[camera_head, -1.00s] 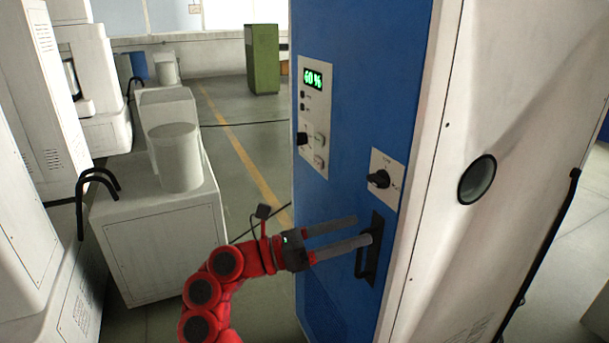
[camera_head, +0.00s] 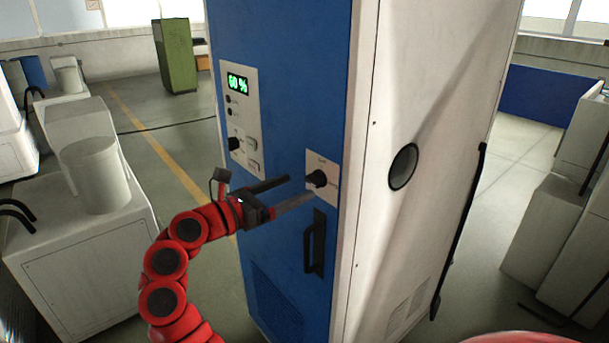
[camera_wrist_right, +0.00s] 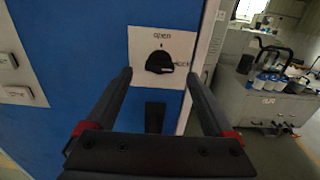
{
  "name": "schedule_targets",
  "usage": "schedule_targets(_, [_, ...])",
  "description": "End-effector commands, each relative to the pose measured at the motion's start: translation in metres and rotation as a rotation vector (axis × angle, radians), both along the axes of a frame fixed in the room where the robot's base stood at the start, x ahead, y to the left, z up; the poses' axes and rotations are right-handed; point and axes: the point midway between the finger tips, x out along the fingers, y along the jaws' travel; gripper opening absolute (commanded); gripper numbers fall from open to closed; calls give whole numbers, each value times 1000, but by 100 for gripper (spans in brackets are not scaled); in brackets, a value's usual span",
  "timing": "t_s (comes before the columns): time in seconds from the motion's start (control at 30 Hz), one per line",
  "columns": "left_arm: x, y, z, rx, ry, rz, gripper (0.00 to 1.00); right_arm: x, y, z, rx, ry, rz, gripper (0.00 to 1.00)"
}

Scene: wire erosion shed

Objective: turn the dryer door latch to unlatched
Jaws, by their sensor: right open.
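The dryer is the tall blue cabinet (camera_head: 285,110) with a white side. Its door latch is a black knob (camera_head: 318,179) on a white plate, above the black door handle (camera_head: 315,243). In the right wrist view the knob (camera_wrist_right: 160,63) has "open" printed above it and what looks like "lock" at its right. The knob's wing appears to point right, towards the lock label. My right gripper (camera_head: 301,188) is open and empty, its fingertips close in front of the knob. In the right wrist view the fingertips (camera_wrist_right: 160,75) lie either side of the knob; contact cannot be told. My left gripper is not in view.
A control panel (camera_head: 242,120) with a green "60 %" display is on the door, left of the latch. A white machine with a cylinder (camera_head: 95,175) stands at the left. A green cabinet (camera_head: 176,55) stands behind.

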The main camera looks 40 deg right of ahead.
Motion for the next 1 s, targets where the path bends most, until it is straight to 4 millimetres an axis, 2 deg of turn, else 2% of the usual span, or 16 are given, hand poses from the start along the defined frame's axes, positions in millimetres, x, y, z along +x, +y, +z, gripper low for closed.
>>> schedule_targets(0.1, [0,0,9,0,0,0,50,1,-21,3,-1,-1,-2,88])
schedule_targets(0.23, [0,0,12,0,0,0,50,2,-35,2,-2,0,-1,88])
schedule_targets(0.6, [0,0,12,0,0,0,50,3,-41,0,-1,0,0,88])
schedule_targets(0.67, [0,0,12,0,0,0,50,3,-41,0,-1,0,1,78])
schedule_targets(1.0, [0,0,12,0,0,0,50,3,-41,0,-1,0,1,17])
